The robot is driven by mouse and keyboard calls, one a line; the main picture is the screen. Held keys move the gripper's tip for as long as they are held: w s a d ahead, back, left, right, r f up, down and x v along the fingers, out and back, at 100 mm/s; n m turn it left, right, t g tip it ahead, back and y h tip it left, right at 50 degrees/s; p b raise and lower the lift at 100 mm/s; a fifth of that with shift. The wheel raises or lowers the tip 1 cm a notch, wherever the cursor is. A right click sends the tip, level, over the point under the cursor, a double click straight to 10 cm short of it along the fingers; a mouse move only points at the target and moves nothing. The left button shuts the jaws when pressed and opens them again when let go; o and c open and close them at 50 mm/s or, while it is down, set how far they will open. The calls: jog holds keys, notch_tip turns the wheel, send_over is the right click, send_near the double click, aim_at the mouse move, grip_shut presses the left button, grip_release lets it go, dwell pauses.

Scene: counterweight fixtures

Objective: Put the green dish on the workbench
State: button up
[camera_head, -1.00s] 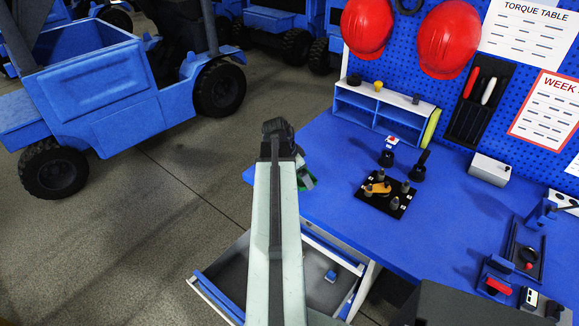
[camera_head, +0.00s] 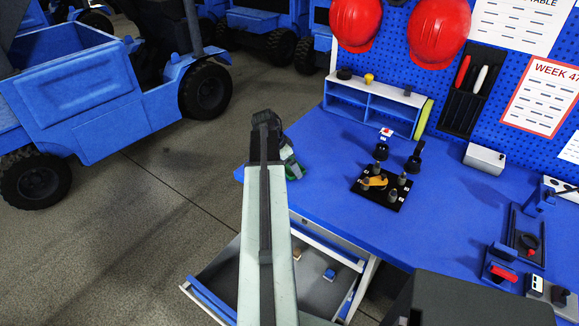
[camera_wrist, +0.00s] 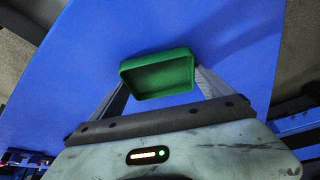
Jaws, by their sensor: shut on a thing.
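The green dish (camera_wrist: 157,75) is a small rectangular tray with raised walls. In the wrist view it sits between the two fingers of my gripper (camera_wrist: 163,84), which is shut on it. The blue workbench top (camera_wrist: 240,45) fills the view behind the dish; I cannot tell whether the dish touches it. In the head view my arm hides most of the gripper and dish near the left end of the workbench (camera_head: 330,200). Only a bit of green shows beside the arm.
A black fixture plate (camera_head: 365,195) with several weights stands mid-bench, with dark knobbed parts behind it. A blue shelf (camera_head: 375,105) stands at the back. An open drawer (camera_head: 315,295) juts out below the front edge. The bench's left part looks clear.

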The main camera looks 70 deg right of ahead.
jog(key=shift+f, duration=0.2)
jog(key=o, duration=1.4)
jog(key=shift+r, duration=0.1)
jog(key=shift+c, duration=0.2)
jog(key=shift+r, duration=0.1)
jog(key=shift+r, duration=0.25)
jog(key=p+v, duration=1.1)
jog(key=shift+a+r, duration=0.15)
jog(key=shift+r, duration=0.15)
jog(key=shift+w, duration=0.1)
